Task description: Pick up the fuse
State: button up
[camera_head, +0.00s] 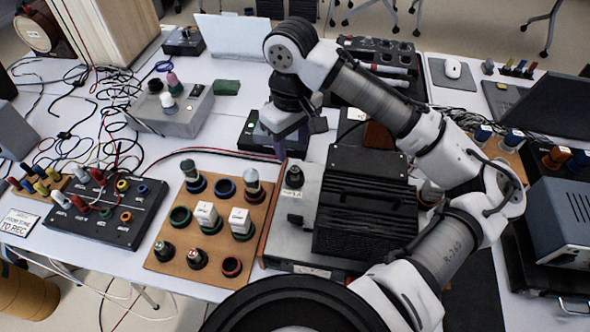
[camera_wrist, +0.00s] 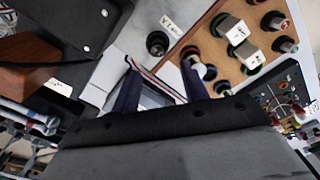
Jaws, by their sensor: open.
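I cannot tell for sure which piece is the fuse. A tan board (camera_head: 229,273) left of centre holds several round sockets and plug-like pieces. Grey-topped pieces (camera_head: 253,186) stand at its far side, white labelled blocks (camera_head: 240,221) in the middle, and dark pieces (camera_head: 196,258) at the near side. A dark upright piece (camera_head: 294,177) stands alone on the grey plate right of the board. My gripper (camera_head: 279,148) hangs beyond the board. In the wrist view my gripper (camera_wrist: 161,88) has its fingers apart with no piece seen held between them. A grey-topped piece (camera_wrist: 205,71) shows close by the right finger.
A black finned box (camera_head: 365,200) stands right of the board, under my arm. A black panel with cables (camera_head: 105,212) lies left of it, and a grey box (camera_head: 170,113) stands farther back. A laptop (camera_head: 535,108) is at the right.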

aim_at(294, 168)
jog(key=shift+d+f+p, duration=0.2)
jog(key=shift+f+p, duration=0.5)
jog(key=shift+f, duration=3.1)
grip_shut()
